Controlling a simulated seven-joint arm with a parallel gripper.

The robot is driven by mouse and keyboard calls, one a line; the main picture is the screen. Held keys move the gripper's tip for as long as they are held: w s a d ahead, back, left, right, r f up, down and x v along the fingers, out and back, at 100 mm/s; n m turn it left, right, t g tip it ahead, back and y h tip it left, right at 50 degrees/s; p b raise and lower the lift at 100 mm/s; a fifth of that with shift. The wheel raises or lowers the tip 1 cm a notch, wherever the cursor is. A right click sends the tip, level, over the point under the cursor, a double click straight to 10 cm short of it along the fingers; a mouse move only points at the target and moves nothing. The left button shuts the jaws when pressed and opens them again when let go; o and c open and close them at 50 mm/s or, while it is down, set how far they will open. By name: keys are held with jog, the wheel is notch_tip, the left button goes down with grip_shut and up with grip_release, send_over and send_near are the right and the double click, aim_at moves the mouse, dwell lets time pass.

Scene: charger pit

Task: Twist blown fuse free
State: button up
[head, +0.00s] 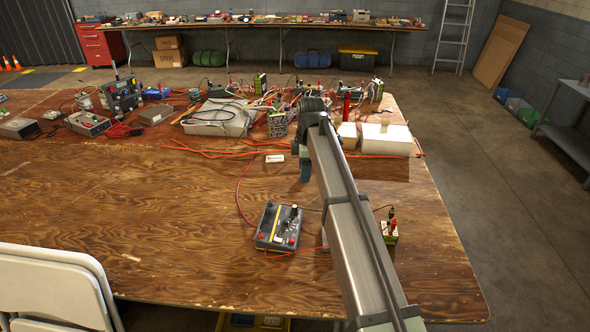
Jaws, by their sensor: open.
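My arm reaches from the bottom right over the wooden table. My gripper (305,176) hangs down at its far end, low over the table, small and partly hidden by the arm. It is open; I see nothing held in it. A small white piece (275,158) lies on the table just left of my gripper, apart from it. I cannot tell whether it is a fuse. No blown fuse can be made out for certain; the arm hides part of the table. A dark meter-like box (279,227) with knobs and red leads sits nearer the front.
Cluttered electronics, cables and a grey case (218,117) fill the table's far side. White boxes (386,139) stand right of the arm. A small green-based device (389,232) sits close right of the arm. Red wires cross the table. The left front tabletop (130,220) is bare; a white chair (55,285) stands before it.

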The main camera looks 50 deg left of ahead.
aim_at(295, 206)
jog(key=shift+n+h, duration=0.3)
jog(key=shift+h, duration=0.1)
jog(key=s+f, duration=0.1)
jog(key=f, duration=0.3)
jog(key=s+f, duration=0.1)
jog(key=f, duration=0.3)
jog(key=s+f, duration=0.1)
jog(key=f, duration=0.3)
jog(key=shift+s+a+f, duration=0.25)
jog(key=shift+f, duration=0.1)
jog(key=shift+c, duration=0.3)
jog(key=c, duration=0.8)
jog(key=shift+n, duration=1.1)
jog(key=shift+c, duration=0.2)
